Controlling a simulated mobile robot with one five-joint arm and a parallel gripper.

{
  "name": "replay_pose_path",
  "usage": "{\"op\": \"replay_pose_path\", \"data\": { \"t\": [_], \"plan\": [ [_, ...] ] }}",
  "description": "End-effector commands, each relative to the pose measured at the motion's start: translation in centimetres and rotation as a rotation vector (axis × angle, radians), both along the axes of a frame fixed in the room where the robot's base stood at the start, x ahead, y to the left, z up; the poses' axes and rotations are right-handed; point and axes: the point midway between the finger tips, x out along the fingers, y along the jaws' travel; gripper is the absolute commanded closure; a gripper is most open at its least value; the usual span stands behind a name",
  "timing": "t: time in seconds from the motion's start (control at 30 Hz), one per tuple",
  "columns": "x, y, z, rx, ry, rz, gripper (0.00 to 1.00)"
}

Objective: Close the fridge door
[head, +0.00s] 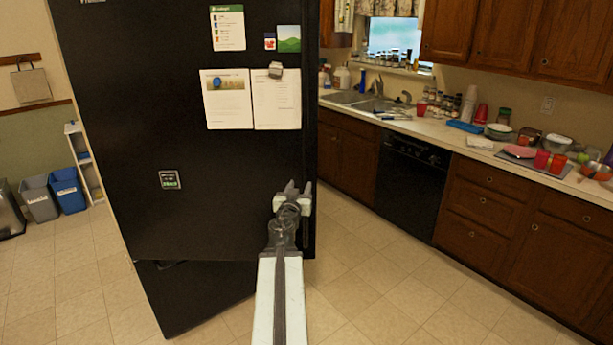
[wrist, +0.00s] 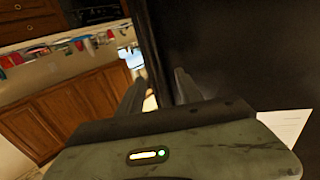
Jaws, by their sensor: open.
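The fridge door (head: 215,160) is a large black panel with papers and magnets on its face, filling the middle of the head view. Its lower edge stands at an angle to the black lower part of the fridge (head: 200,295), so it appears swung open. My gripper (head: 299,188) is open and empty at the door's lower right, close to its right edge. In the wrist view, my gripper (wrist: 158,85) has its right finger against the dark door face (wrist: 225,50) in the picture, and the door's edge shows between the fingers. Whether they touch is unclear.
Wooden cabinets (head: 480,205) and a black dishwasher (head: 399,180) line the right, under a cluttered counter (head: 460,138). A blue bin (head: 68,190) and a grey bin (head: 38,198) stand at the left wall. The tiled floor (head: 375,270) between fridge and cabinets is clear.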

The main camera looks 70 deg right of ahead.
Motion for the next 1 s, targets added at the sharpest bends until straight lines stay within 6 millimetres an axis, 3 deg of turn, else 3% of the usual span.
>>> {"op": "replay_pose_path", "data": {
  "t": [0.27,0.7,0.97,1.0],
  "plan": [
    [-0.5,-0.8,0.1,-0.004,-0.001,0.004,0.58],
    [0.7,-7.7,0.1,-0.004,-0.001,0.001,0.58],
    [0.6,-7.8,0.1,-0.004,-0.001,0.001,0.58],
    [0.6,-7.8,0.1,-0.004,-0.001,0.001,0.69]
  ]
}}
